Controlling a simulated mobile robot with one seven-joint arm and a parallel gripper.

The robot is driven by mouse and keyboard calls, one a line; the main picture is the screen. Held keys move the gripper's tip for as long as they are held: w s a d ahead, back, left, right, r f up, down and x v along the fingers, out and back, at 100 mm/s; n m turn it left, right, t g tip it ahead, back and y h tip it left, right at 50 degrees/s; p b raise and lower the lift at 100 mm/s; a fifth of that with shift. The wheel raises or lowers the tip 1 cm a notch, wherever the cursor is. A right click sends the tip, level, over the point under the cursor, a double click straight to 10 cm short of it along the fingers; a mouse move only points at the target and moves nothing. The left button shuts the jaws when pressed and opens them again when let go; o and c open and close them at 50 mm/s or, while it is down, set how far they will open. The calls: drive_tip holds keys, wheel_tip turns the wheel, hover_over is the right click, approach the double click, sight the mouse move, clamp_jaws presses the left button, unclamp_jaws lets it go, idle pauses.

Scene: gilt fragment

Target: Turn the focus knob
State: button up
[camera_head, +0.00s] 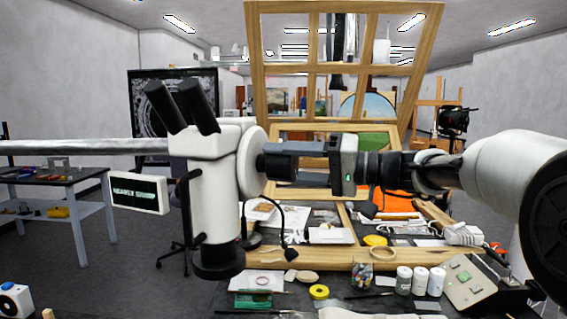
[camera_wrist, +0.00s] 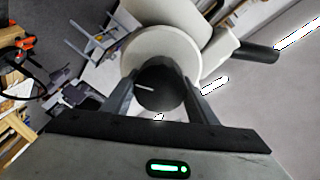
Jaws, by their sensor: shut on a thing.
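The white stereo microscope (camera_head: 215,180) stands upright at centre left in the head view, with two black eyepieces at its top. A round white disc on its right side bears the focus knob, a dark round knob with a pale mark, seen in the wrist view (camera_wrist: 160,88). My gripper (camera_head: 268,162) reaches in from the right, its fingers closed on either side of the knob. In the wrist view the two fingers (camera_wrist: 160,92) flank the knob. A small sign (camera_head: 139,192) left of the microscope reads "NEARLY SHARP".
A wooden frame (camera_head: 330,60) stands behind my arm. The bench (camera_head: 340,290) holds a glass jar (camera_head: 384,272), white bottles (camera_head: 420,280), a yellow tape roll (camera_head: 319,292) and a control box (camera_head: 470,283). A side table (camera_head: 50,180) stands at left.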

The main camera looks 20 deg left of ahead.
drive_tip(key=shift+m, duration=1)
drive_tip(key=o, duration=1.1)
drive_tip(key=shift+c, duration=0.2)
drive_tip(key=shift+d, duration=0.15)
drive_tip(key=d, duration=1.7)
drive_tip(key=shift+s+b, duration=0.3)
drive_tip(key=shift+b, duration=0.05)
drive_tip(key=shift+d, duration=0.1)
